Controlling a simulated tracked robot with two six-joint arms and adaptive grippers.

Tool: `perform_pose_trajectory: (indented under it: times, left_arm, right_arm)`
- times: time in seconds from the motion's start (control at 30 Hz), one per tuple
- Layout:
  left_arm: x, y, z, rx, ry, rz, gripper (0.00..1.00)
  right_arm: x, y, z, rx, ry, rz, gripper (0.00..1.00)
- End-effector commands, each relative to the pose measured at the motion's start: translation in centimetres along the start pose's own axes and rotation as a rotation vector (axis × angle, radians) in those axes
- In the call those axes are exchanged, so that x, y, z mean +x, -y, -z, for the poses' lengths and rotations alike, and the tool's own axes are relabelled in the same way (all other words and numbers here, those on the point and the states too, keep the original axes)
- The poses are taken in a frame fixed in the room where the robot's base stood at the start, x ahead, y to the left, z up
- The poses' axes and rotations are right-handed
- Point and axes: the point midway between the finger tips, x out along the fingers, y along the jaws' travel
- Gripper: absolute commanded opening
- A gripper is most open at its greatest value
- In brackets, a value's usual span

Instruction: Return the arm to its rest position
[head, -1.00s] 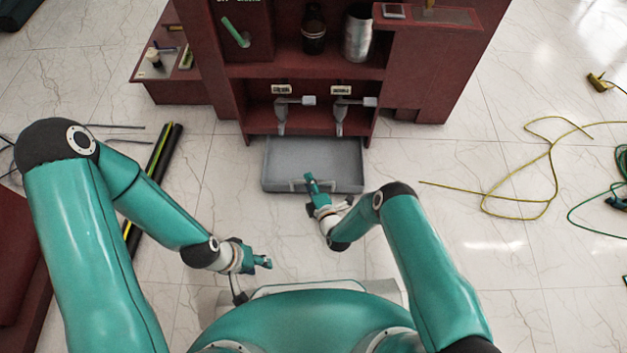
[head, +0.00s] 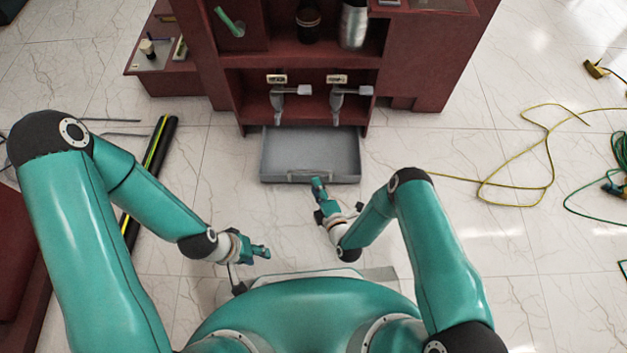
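My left gripper (head: 262,251) is low at the left, close to my own body and above the floor, with nothing visible in it. My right gripper (head: 318,188) points up toward the grey drawer (head: 310,152), just below its front edge in the picture. I cannot tell whether it touches the drawer handle (head: 308,177); a small gap seems to lie between them. The fingers of both grippers are small and seen from above, so their opening is unclear.
The dark red cabinet (head: 425,62) stands ahead, with two grey tap-like fixtures (head: 337,102) above the pulled-out drawer. A black and yellow pole (head: 150,170) lies at the left. A yellow cable (head: 550,150) and a green cable (head: 580,212) lie at the right. Floor between is clear.

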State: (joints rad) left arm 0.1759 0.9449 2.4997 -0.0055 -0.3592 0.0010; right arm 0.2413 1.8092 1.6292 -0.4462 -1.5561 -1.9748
Motion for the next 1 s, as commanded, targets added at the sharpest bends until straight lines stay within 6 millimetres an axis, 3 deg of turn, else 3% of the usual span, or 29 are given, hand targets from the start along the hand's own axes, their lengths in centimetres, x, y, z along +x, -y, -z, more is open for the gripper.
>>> perform_pose_trajectory:
  times: [0.5, 0.63, 0.73, 0.83, 0.9, 1.0]
  left_arm:
    - [0.0, 0.0, 0.0, 0.0, 0.0, 0.0, 0.4]
    - [-0.1, 0.0, 0.0, 0.0, 0.0, 0.0, 0.4]
    - [-0.2, -0.1, 0.0, 0.0, 0.0, 0.0, 0.4]
    - [-0.5, -0.2, 0.0, 0.0, 0.0, 0.0, 0.4]
    - [-0.7, -0.3, 0.0, 0.0, 0.0, 0.0, 0.4]
    - [-1.0, -0.3, 0.0, 0.0, 0.0, 0.0, 0.4]
  right_arm:
    - [-0.2, 0.0, 0.0, -0.001, 0.0, 0.0, 0.37]
    - [0.3, -1.2, -0.5, -0.01, 0.003, -0.018, 0.37]
    - [1.5, -3.8, -1.9, -0.032, 0.015, -0.059, 0.37]
    - [2.7, -8.7, -4.0, -0.059, 0.033, -0.107, 0.37]
    - [2.9, -12.1, -5.5, -0.067, 0.048, -0.098, 0.37]
    - [2.1, -15.1, -7.0, 0.049, 0.053, 0.012, 0.37]
